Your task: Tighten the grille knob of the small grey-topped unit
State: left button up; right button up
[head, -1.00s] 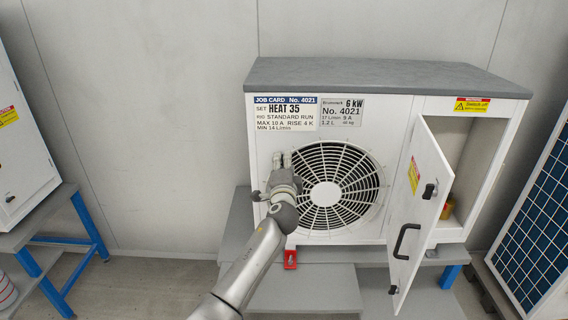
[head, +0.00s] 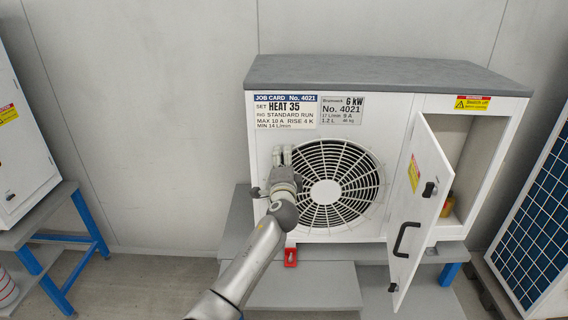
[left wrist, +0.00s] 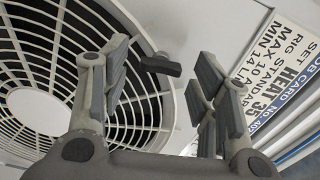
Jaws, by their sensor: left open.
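The small grey-topped unit (head: 390,75) stands in the middle of the head view, with its round fan grille (head: 330,215) facing me. My left gripper (head: 282,155) is at the upper left edge of the grille, and its fingers are apart. In the left wrist view a short dark grille knob (left wrist: 160,66) sits by the grille rim (left wrist: 150,110). It shows between the two open fingers (left wrist: 163,78) and appears clear of both. The knob cannot be made out in the head view near the fingers. My right gripper is not in view.
The unit's right door (head: 416,200) stands open towards me. A job card (head: 286,112) and rating plate are above the grille. A red tag (head: 290,257) hangs below. Another unit (head: 22,150) on a blue-legged stand is at left; a blue panel (head: 535,220) is at right.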

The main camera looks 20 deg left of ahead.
pick_arm(q)
jog(key=v, duration=1.2)
dwell(0.3)
